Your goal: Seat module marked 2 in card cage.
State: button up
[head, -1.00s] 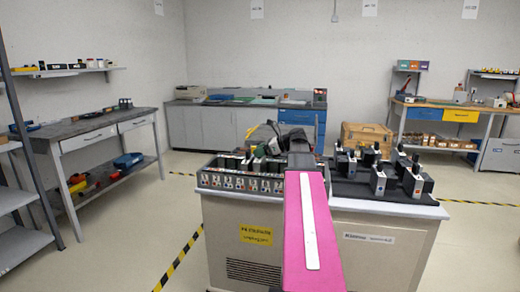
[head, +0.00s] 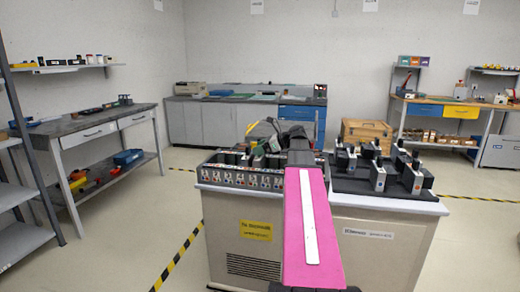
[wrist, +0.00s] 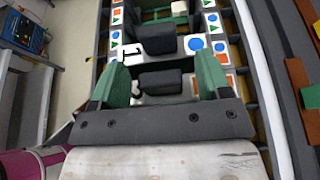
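The card cage (head: 208,180) stands on the left part of the cart top, with a row of symbol labels along its front. My gripper (head: 265,150) is low over the cage, partly hidden by my pink arm. In the wrist view its two green fingers (wrist: 163,80) are apart, one on each side of a dark module handle (wrist: 160,83), with small gaps showing. A second dark handle (wrist: 156,39) lies just beyond, beside a white face with a blue circle and a black mark. I cannot read which module is marked 2.
Several black and white modules (head: 378,178) stand on a dark holder (head: 350,187) on the cart's right part. A wooden crate (head: 366,133) and benches stand behind. Floor to the left of the cart is clear.

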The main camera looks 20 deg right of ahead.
jog(key=v, duration=1)
jog(key=shift+s+d+r, duration=0.2)
jog(key=shift+d, duration=0.05)
dwell(0.3)
